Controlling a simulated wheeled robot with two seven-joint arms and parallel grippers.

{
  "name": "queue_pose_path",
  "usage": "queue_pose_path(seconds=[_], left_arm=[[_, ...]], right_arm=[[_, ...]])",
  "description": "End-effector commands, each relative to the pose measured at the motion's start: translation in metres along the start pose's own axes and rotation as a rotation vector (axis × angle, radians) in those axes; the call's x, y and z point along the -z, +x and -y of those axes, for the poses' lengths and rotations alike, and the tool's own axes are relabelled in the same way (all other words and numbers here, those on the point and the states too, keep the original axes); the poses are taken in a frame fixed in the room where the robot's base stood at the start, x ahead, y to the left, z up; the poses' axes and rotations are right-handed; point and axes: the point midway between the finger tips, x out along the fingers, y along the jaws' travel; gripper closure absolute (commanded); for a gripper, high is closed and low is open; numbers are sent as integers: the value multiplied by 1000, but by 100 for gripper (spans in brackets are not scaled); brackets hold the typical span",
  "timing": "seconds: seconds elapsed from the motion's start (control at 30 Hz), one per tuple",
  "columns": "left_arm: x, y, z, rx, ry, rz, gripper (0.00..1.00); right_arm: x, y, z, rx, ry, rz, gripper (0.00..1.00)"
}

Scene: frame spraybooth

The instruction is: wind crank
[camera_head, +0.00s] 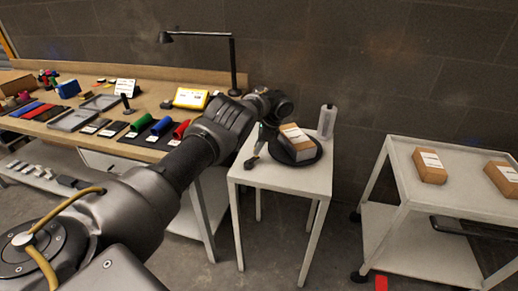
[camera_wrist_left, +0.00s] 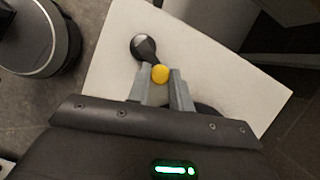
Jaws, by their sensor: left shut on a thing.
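The crank shows in the wrist view as a dark arm with a rounded end (camera_wrist_left: 143,47) and a yellow knob (camera_wrist_left: 160,74). My left gripper (camera_wrist_left: 160,80) is shut on the yellow knob, one finger on each side. In the head view the left gripper (camera_head: 259,146) is low over the left part of a small white table (camera_head: 285,178). The dark crank end (camera_head: 250,162) shows just below it. To its right is a black round turntable (camera_head: 313,158) with a cardboard box (camera_head: 297,138) on it. My right gripper is not in view.
A clear bottle (camera_head: 327,122) stands at the table's back right corner. A wooden workbench (camera_head: 75,135) with tools, coloured rolls and a lamp (camera_head: 232,65) is at the left. A white cart (camera_head: 455,190) with two boxes stands at the right. Floor is free between table and cart.

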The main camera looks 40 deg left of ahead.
Motion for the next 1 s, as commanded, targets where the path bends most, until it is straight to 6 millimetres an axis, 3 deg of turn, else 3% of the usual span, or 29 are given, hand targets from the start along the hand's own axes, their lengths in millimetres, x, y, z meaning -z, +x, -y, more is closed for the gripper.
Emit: queue_pose_path(seconds=[0.37,0.4,0.57,0.87,1.0], left_arm=[[-2,0,1,-1,-6,2,100],[-2,0,1,-1,-6,2,76],[-1,0,1,-1,-6,2,58],[0,-3,1,0,-5,1,58],[0,-19,1,2,-5,-1,58]], right_arm=[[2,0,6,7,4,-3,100],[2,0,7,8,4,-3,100],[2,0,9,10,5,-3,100],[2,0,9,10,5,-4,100],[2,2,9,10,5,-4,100]])
